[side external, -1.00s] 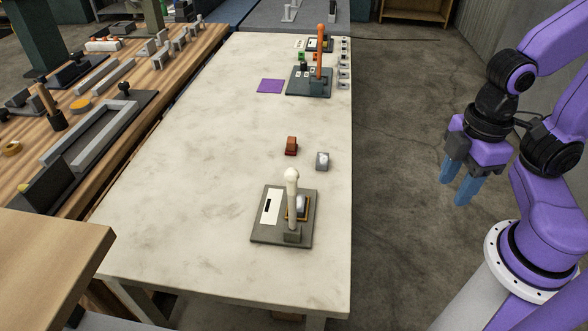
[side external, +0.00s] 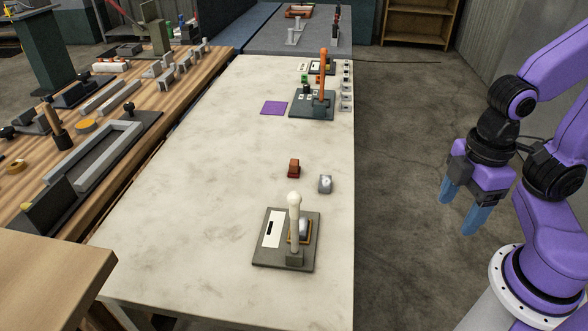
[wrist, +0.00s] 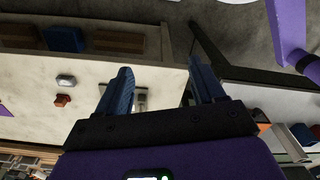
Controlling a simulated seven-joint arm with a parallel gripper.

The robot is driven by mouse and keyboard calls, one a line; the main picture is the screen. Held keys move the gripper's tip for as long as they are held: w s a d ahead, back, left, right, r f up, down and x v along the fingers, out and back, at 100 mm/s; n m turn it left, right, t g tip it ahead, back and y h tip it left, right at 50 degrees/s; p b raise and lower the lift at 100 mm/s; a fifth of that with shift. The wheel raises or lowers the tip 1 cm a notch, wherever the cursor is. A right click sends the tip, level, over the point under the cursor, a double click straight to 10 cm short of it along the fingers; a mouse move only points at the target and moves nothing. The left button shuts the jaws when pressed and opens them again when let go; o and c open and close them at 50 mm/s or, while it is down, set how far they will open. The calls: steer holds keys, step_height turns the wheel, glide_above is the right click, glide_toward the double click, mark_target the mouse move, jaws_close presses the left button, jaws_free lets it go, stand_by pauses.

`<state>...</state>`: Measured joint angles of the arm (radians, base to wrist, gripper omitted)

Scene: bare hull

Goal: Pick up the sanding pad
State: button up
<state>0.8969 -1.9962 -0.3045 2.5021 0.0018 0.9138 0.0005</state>
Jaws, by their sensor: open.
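I cannot tell for certain which object is the sanding pad. A small red-brown block (side external: 294,168) and a small silver-grey rounded piece (side external: 325,184) lie apart on the pale table (side external: 200,200). A flat purple square (side external: 274,108) lies farther back. My gripper (side external: 460,212) is open and empty, fingers down, off the table's right edge and well away from these objects. In the wrist view, my gripper (wrist: 160,78) has its blue fingers apart; the red-brown block (wrist: 62,100) and silver-grey piece (wrist: 66,80) lie left of them.
A grey plate with an upright pale handle (side external: 294,215) stands near the front of the table. Another plate with an orange post (side external: 323,75) stands at the back, beside small parts. A wooden bench (side external: 70,170) with tools is at left. The table's left-middle is clear.

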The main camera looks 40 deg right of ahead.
steer(key=w+a+m+t+h, duration=0.1)
steer(key=w+a+m, duration=0.35)
steer(key=w, duration=0.65)
steer(key=w+a+m+t, duration=0.1)
steer(key=w+a+m, duration=0.4)
steer(key=w, duration=0.7)
steer(key=m+t+h, duration=0.1)
steer(key=m+h, duration=0.2)
steer(key=m, duration=0.9)
glide_above(294, 162)
steer(key=s+a, duration=0.4)
steer(key=a, duration=0.1)
step_height(294, 162, down, 8)
steer(key=x, duration=1.7)
steer(key=shift+s+f, duration=0.15)
steer(key=shift+s, duration=0.05)
steer(key=c, duration=1.1)
